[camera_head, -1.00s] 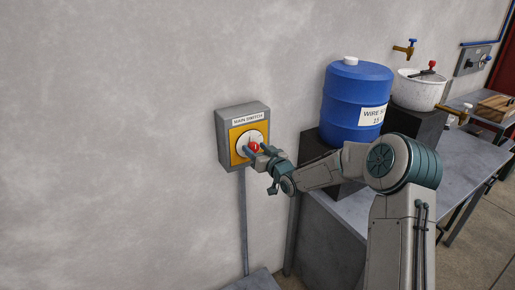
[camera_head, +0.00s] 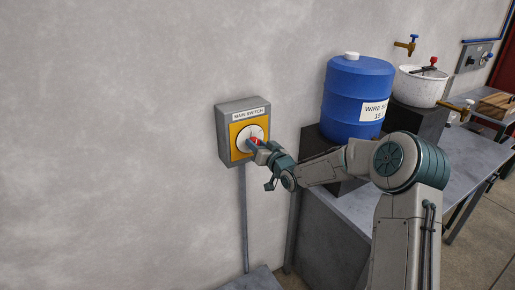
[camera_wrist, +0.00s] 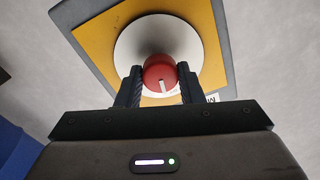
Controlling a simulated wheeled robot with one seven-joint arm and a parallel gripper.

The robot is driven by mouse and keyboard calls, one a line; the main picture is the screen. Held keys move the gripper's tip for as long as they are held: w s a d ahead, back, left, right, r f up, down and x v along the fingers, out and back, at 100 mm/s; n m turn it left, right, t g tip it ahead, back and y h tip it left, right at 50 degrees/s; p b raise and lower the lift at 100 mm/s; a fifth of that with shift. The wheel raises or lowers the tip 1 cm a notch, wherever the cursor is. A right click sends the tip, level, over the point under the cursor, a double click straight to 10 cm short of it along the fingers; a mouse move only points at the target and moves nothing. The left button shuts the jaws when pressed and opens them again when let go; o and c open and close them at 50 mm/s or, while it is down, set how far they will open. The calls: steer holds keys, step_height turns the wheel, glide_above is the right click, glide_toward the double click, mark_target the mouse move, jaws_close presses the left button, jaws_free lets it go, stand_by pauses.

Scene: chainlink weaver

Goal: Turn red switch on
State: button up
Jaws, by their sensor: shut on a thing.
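The red switch (camera_wrist: 160,72) is a round knob with a white mark, set in a white disc (camera_wrist: 130,45) on a yellow plate. In the head view the red switch (camera_head: 254,141) is partly hidden by my gripper. The grey switch box (camera_head: 222,130), labelled "MAIN SWITCH", is fixed to the wall. My gripper (camera_head: 257,144) is at the front of the box. In the wrist view my gripper (camera_wrist: 160,85) has one finger on each side of the red knob and is shut on it. The white mark points toward the bottom of the wrist view.
A blue drum (camera_head: 355,95) and a white pot (camera_head: 420,88) stand on dark blocks to the right, on a grey table (camera_head: 365,210). A brass tap (camera_head: 406,46) is on the wall above. The wall left of the box is clear.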

steer(key=shift+d+f+m+b, duration=0.1)
steer(key=shift+m+b, duration=2.4)
steer(key=shift+m, duration=2.6)
steer(key=o, duration=1)
steer(key=b+v, duration=0.2)
steer(key=v, duration=1.1)
steer(key=shift+s+f, duration=0.2)
steer(key=shift+s, duration=0.2)
